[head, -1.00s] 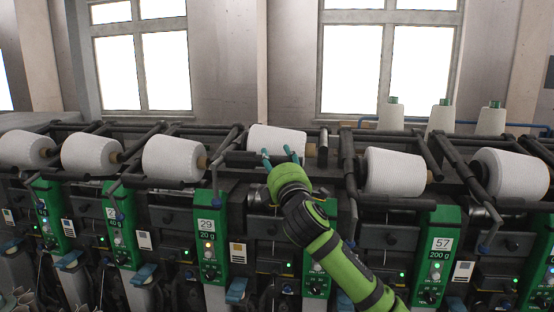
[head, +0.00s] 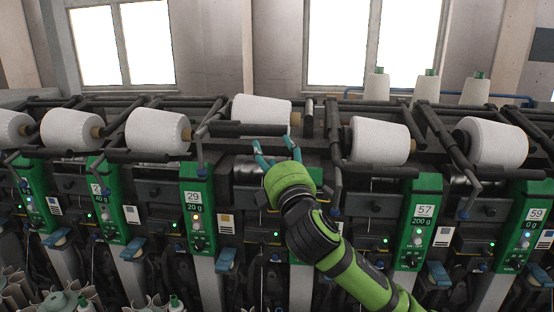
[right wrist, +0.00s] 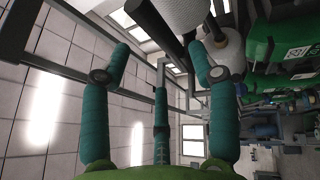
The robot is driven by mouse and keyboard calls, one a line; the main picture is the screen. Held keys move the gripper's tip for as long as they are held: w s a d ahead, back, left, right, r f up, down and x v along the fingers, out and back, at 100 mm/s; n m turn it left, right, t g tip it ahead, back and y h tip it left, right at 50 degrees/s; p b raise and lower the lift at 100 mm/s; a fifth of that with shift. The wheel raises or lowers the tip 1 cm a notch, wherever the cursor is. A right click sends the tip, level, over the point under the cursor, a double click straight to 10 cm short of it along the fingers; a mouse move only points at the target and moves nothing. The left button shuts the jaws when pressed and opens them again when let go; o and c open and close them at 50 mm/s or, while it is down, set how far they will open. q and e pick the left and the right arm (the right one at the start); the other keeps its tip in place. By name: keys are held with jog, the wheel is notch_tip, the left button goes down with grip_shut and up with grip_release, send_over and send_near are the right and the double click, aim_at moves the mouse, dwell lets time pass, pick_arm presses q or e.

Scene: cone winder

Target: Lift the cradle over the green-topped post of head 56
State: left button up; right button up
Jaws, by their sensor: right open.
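My right gripper (head: 274,144) is open and empty, with its teal fingers spread below a white yarn cone (head: 262,110). This cone sits higher than its neighbours, above a dark horizontal cradle bar (head: 245,129). The fingertips are just below and to the right of the bar; I cannot tell whether they touch it. In the right wrist view the open gripper (right wrist: 163,75) has a dark bar (right wrist: 152,24) and a white cone (right wrist: 195,14) beyond its fingertips. My forearm hides most of this head's green-topped post, and its number is not readable. My left gripper is not in view.
Neighbouring heads have green posts marked 29 (head: 195,210), 57 (head: 418,225) and 59 (head: 530,225). Cones on cradles stand close on both sides, at left (head: 157,131) and right (head: 380,141). Upright cones (head: 426,88) stand behind the machine. Dark rods leave narrow gaps.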

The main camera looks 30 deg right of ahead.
jog(key=shift+v, duration=1.1)
jog(key=shift+f, duration=0.1)
dwell(0.4)
